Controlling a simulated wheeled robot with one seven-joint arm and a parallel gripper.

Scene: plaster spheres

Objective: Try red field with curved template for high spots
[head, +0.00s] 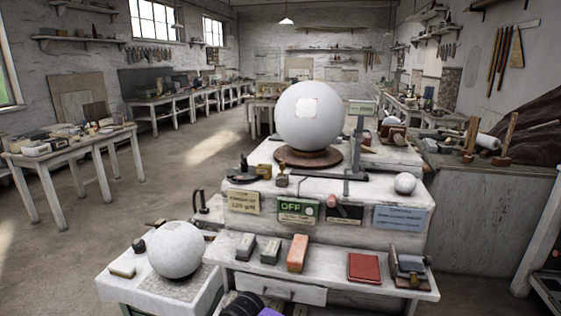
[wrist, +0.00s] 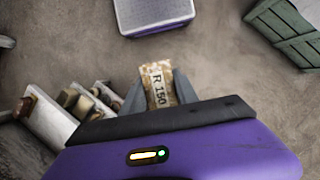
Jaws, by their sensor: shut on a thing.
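My gripper (wrist: 158,86) is shut on a tan, mottled piece marked "R 150" (wrist: 160,72), which looks like the curved template. Its curved edge cannot be made out. A large white plaster sphere (head: 310,130) rests on a round brown base on the central stand, with a paler square patch (head: 307,108) on its upper front. A smaller plaster sphere (head: 176,249) sits on the low block at front left. I see no red field on either sphere. In the head view only a bit of purple and black, likely mine, shows at the bottom edge; the jaws are hidden.
A red flat pad (head: 364,267), an orange block (head: 297,253) and grey blocks lie on the front ledge (head: 330,283). A metal upright (head: 357,150) stands right of the large sphere. A green slatted crate (wrist: 285,32) is in the wrist view.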

